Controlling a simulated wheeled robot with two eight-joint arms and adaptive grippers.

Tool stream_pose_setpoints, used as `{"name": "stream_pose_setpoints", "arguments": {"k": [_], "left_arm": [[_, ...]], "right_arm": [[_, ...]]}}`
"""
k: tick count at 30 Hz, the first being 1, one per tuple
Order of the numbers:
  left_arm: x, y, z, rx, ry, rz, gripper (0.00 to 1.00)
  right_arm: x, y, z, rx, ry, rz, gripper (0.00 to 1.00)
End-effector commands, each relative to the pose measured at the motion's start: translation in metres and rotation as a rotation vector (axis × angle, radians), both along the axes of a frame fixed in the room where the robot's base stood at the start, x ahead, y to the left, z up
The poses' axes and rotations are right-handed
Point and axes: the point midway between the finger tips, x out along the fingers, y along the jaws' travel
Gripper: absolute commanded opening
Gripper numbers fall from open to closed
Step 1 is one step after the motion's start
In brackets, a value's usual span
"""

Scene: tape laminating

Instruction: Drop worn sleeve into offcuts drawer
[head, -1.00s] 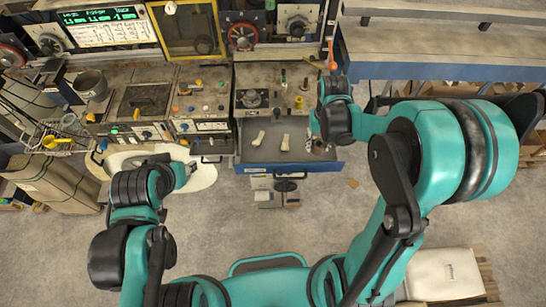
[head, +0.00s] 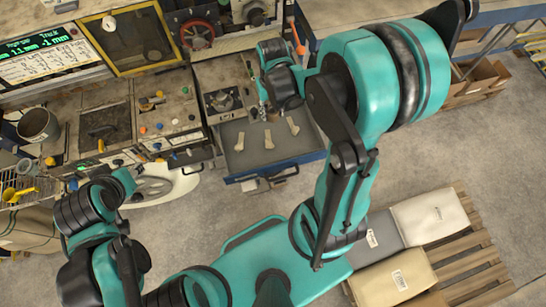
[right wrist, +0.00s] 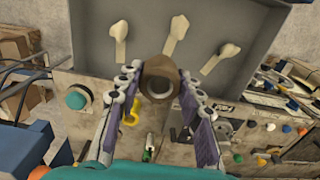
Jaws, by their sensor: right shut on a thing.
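The worn sleeve (right wrist: 158,82) is a short brown tube with an open bore. In the right wrist view it sits between the fingers of my right gripper (right wrist: 157,92), which is shut on it. In the head view my right gripper (head: 263,108) is at the back edge of the open offcuts drawer (head: 300,161), and the sleeve cannot be made out there. The drawer also shows in the right wrist view (right wrist: 145,48), with its grey floor and three pale offcuts, one of them in the middle (right wrist: 175,36).
A machine bench with knobs (head: 165,105) stands behind and left of the drawer. A white round base (head: 155,190) lies below it. A pallet (head: 465,255) with wrapped packs is at the lower right. Open floor lies in front of the drawer.

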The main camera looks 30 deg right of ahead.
Motion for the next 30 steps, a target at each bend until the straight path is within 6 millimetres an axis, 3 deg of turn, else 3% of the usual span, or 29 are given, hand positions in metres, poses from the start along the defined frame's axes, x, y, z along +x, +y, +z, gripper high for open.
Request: {"name": "stream_pose_setpoints", "arguments": {"k": [4, 13, 14, 16, 17, 26, 30], "left_arm": [[0.000, 0.000, -0.014, 0.000, 0.000, 0.000, 0.40], [0.000, 0.000, -0.014, 0.000, 0.000, 0.000, 0.40], [0.000, 0.000, -0.014, 0.000, 0.000, 0.000, 0.40], [0.000, 0.000, -0.014, 0.000, 0.000, 0.000, 0.40], [0.000, 0.000, -0.014, 0.000, 0.000, 0.000, 0.40], [0.000, 0.000, -0.014, 0.000, 0.000, 0.000, 0.40], [0.000, 0.000, -0.014, 0.000, 0.000, 0.000, 0.40]], "right_arm": [[0.000, 0.000, -0.018, 0.000, 0.000, 0.000, 0.06], [0.000, 0.000, -0.019, 0.000, 0.000, 0.000, 0.06], [0.000, 0.000, -0.019, 0.000, 0.000, 0.000, 0.39], [0.000, 0.000, -0.019, 0.000, 0.000, 0.000, 0.57], [0.000, 0.000, -0.019, 0.000, 0.000, 0.000, 0.60], [0.000, 0.000, -0.018, 0.000, 0.000, 0.000, 0.60], [0.000, 0.000, -0.007, 0.000, 0.000, 0.000, 0.60]]}}
